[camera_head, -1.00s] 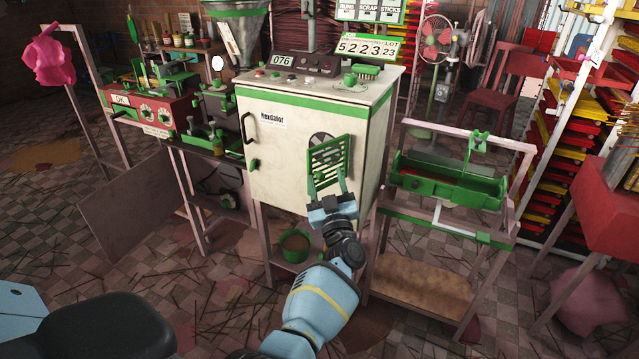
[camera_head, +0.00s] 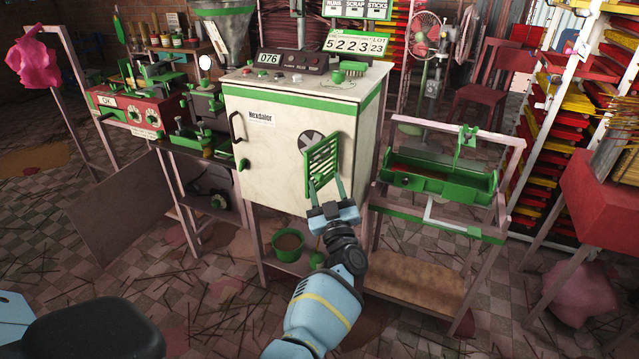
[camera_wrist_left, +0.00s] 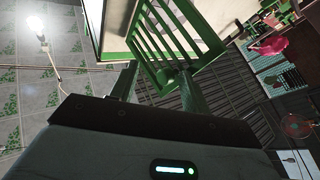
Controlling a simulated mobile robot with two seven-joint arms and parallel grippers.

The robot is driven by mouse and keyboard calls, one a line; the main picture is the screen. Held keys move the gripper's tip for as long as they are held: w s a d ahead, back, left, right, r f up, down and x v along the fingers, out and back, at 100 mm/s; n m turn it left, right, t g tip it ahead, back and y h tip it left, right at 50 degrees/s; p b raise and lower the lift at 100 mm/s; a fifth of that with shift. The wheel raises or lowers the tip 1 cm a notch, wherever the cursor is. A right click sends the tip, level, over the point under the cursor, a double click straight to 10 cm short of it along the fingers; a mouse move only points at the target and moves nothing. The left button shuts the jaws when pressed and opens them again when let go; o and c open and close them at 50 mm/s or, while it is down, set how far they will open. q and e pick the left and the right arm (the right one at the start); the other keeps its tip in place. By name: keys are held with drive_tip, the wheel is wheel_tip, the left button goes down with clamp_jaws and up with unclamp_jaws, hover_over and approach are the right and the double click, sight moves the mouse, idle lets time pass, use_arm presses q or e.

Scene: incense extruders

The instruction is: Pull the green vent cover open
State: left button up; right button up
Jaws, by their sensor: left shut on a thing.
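The green slatted vent cover (camera_head: 321,160) is on the front of the white cabinet (camera_head: 270,165). It stands at an angle to the cabinet face, partly open, and the round fan opening (camera_head: 308,141) shows behind its left upper edge. My left gripper (camera_head: 326,187) is at the cover's lower part. In the left wrist view, the slats of the cover (camera_wrist_left: 168,32) rise beyond the fingers. A small green knob (camera_wrist_left: 168,78) on the cover sits between my two fingers, and they are shut on it. My right gripper is not in view.
A black door handle (camera_head: 236,126) is on the cabinet's left side. A green trough on a stand (camera_head: 440,180) is to the right. A green pot (camera_head: 289,244) sits on the shelf below the cabinet. The floor in front is mostly clear, with scattered sticks.

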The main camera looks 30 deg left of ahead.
use_arm(q)
drive_tip(key=d+f+b, duration=0.1)
drive_tip(key=d+f, duration=0.1)
drive_tip(key=d, duration=0.3)
drive_tip(key=shift+s+d+f, duration=0.25)
drive_tip(key=shift+s+d, duration=0.05)
drive_tip(key=shift+s, duration=0.15)
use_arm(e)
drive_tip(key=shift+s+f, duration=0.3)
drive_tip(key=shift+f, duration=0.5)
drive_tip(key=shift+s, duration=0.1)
